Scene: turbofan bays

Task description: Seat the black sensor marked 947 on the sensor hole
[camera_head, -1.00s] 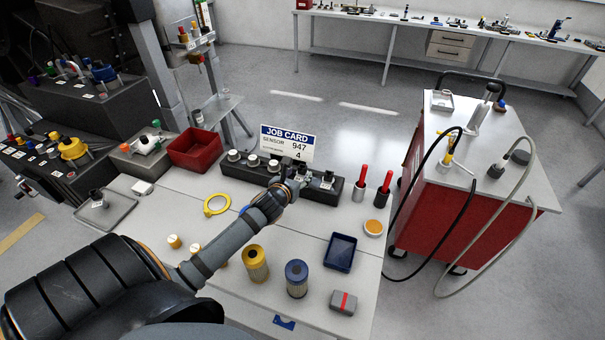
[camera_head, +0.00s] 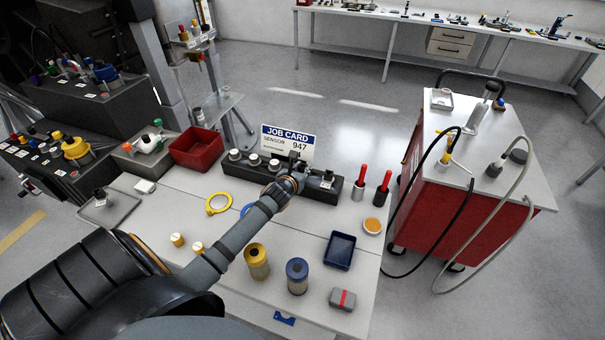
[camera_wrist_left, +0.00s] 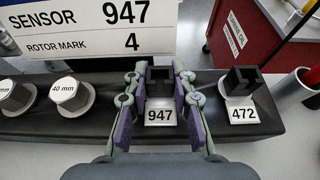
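The black sensor marked 947 (camera_wrist_left: 160,78) stands upright on the dark holder block, with its white 947 label (camera_wrist_left: 160,113) in front of it. My left gripper (camera_wrist_left: 160,100) is open, its two fingers on either side of this sensor and label, with gaps showing. In the head view my left gripper (camera_head: 294,182) is over the dark block (camera_head: 234,170) and largely hides the sensor. A similar black sensor marked 472 (camera_wrist_left: 242,80) stands to the right. I cannot pick out the sensor hole. My right gripper is not in view.
The job card (camera_head: 288,142) reading sensor 947 stands behind the block. White 40 mm plugs (camera_wrist_left: 70,93) sit left. Red-handled tools (camera_head: 384,187), yellow (camera_head: 257,262) and blue (camera_head: 297,276) cylinders and a blue tray (camera_head: 340,250) occupy the table. A red cart (camera_head: 440,212) stands right.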

